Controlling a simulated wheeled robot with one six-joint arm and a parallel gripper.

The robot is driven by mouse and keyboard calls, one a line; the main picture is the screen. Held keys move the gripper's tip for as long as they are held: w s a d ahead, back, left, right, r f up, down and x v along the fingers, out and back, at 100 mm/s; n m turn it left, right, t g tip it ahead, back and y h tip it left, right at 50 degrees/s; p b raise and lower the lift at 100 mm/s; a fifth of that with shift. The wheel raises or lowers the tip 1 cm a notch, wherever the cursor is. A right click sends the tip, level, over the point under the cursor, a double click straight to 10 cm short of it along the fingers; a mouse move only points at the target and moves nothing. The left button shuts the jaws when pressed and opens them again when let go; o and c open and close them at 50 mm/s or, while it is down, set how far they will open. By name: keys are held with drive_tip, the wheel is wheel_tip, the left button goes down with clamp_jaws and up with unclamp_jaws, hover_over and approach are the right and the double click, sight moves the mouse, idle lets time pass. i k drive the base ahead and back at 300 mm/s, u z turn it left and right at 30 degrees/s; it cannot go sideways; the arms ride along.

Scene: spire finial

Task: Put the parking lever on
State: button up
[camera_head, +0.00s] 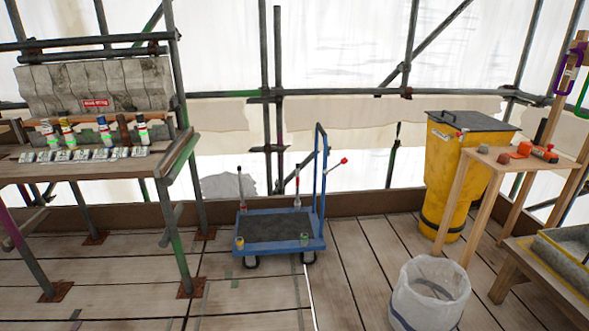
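A blue platform trolley (280,246) with a dark deck (275,228) and a tall blue push handle (319,180) stands on the plank floor in the middle. A lever with a red knob (342,161) sticks out to the right of the handle, tilted up. Two upright rods with reddish and white parts stand at the trolley's back, one at the left (240,185) and one near the handle (297,185). I cannot tell which is the parking lever. Small yellow-green and green pieces sit at the deck's front corners. My gripper is not in view.
A left bench (90,170) holds several bottles and small blocks below a stone piece (95,85). A yellow bin (460,170), a small wooden table (520,160) and a lined white bucket (428,295) stand at right. Floor in front of the trolley is mostly clear.

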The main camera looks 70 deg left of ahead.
sight(344, 160)
drive_tip(key=u, duration=0.35)
drive_tip(key=k, duration=0.8)
drive_tip(key=u, duration=1.35)
drive_tip(key=i, duration=1.3)
drive_tip(key=u, duration=0.45)
